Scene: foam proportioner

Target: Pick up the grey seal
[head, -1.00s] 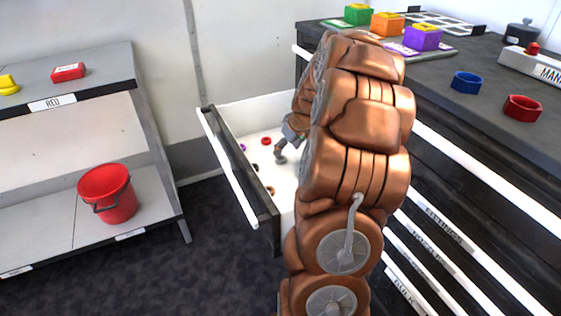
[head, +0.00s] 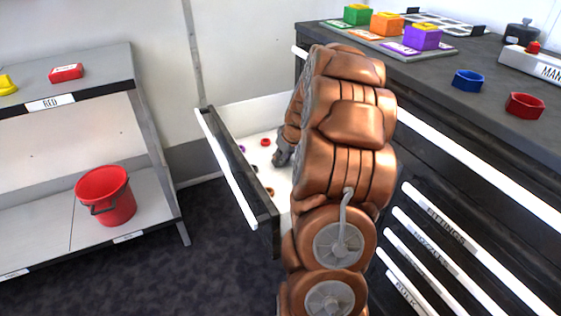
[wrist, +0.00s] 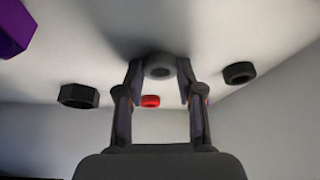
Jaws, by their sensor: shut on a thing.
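The grey seal (wrist: 159,67) is a thick round ring, seen in the wrist view between my two fingertips. My gripper (wrist: 160,80) is shut on it, with one finger on each side. In the head view my gripper (head: 281,157) is down inside the open white drawer (head: 262,112), partly hidden by my arm. The seal cannot be made out in the head view. Whether it still touches the drawer floor is unclear.
In the wrist view a black hexagonal part (wrist: 78,96), a red ring (wrist: 150,101), a dark ring (wrist: 238,72) and a purple part (wrist: 12,28) lie around. The drawer's front (head: 238,170) and walls enclose my gripper. A red bucket (head: 106,195) stands on the left shelf.

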